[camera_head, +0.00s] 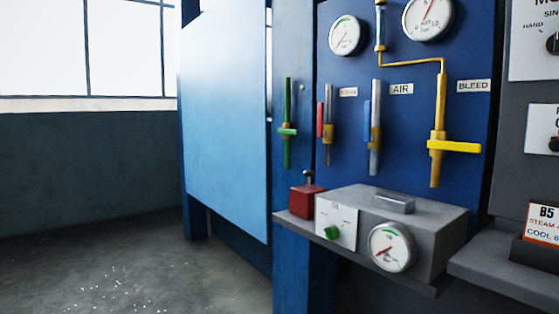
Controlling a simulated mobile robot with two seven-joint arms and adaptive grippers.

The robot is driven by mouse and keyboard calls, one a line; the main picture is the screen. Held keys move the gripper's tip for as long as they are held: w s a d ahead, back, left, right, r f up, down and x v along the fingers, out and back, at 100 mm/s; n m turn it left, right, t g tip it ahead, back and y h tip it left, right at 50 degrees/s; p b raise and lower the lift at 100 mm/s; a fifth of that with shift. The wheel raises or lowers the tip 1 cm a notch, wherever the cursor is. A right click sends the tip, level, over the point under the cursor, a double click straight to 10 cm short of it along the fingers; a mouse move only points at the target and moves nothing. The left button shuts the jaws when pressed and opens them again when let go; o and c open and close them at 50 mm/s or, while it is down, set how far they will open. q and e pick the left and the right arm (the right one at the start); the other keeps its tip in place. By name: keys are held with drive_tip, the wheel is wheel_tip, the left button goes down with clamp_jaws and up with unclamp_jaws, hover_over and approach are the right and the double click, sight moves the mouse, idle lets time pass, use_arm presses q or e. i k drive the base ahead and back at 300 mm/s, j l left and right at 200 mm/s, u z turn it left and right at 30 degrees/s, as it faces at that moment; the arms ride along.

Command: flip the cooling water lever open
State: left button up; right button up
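Several valve levers sit on the blue press panel in the head view. A green lever (288,131) lies across a green vertical pipe (288,98) on the left post; I see no label beside it. A red lever (320,120) stands upright along its pipe, by a small label (348,92) too blurred to read. A blue lever (367,121) stands upright by the AIR label (401,89). A yellow lever (454,146) lies across its pipe below the BLEED label (474,86). No readable label says cooling water. Neither gripper is in view.
A grey box (435,214) with a gauge and green knob sits on a shelf below the levers, beside a red block (304,202). A large blue panel (225,120) stands left. Another shelf (505,270) juts out right. Floor at left is clear.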

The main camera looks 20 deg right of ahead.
sight(282, 131)
drive_tip(key=i+j+z, duration=0.2)
drive_tip(key=i+z, duration=0.15)
drive_tip(key=i, duration=0.15)
drive_tip(key=i+j+z, duration=0.4)
drive_tip(key=i+l, duration=0.05)
drive_tip(key=i, duration=0.1)
